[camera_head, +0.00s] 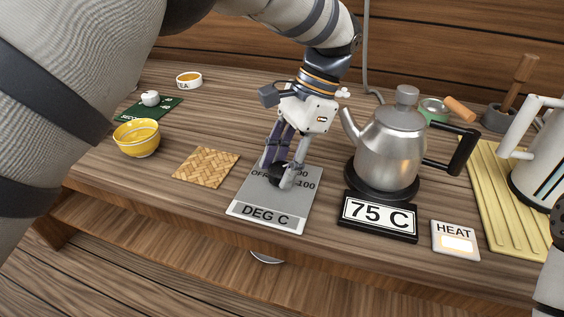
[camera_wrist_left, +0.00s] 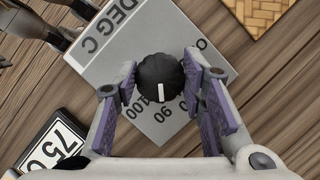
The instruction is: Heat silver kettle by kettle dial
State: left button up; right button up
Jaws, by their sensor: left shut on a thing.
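The silver kettle (camera_head: 392,150) stands upright on its round black base (camera_head: 356,186), black handle to the right. The display in front (camera_head: 377,216) reads 75 C. The grey dial plate (camera_head: 266,215), marked DEG C, lies left of it. My left gripper (camera_head: 284,170) reaches down over the plate, shut on the black dial knob (camera_wrist_left: 160,78). The knob's white mark points toward the printed 90 and 100 in the left wrist view. In the head view the fingers hide part of the knob and numbers. My right gripper is out of view.
A HEAT switch (camera_head: 456,240) with a lit pad is right of the display. A slatted yellow tray (camera_head: 503,215) and white kettle (camera_head: 540,165) stand farther right. A woven mat (camera_head: 206,166) and yellow bowl (camera_head: 137,137) are to the left. The table's front edge is close.

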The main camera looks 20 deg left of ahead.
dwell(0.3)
pick_arm(q)
jog(key=o, duration=1.1)
jog(key=shift+o, duration=0.2)
jog(key=v, duration=0.7)
jog(key=shift+r, duration=0.25)
jog(key=shift+d+f, duration=0.1)
jog(key=shift+d, duration=0.05)
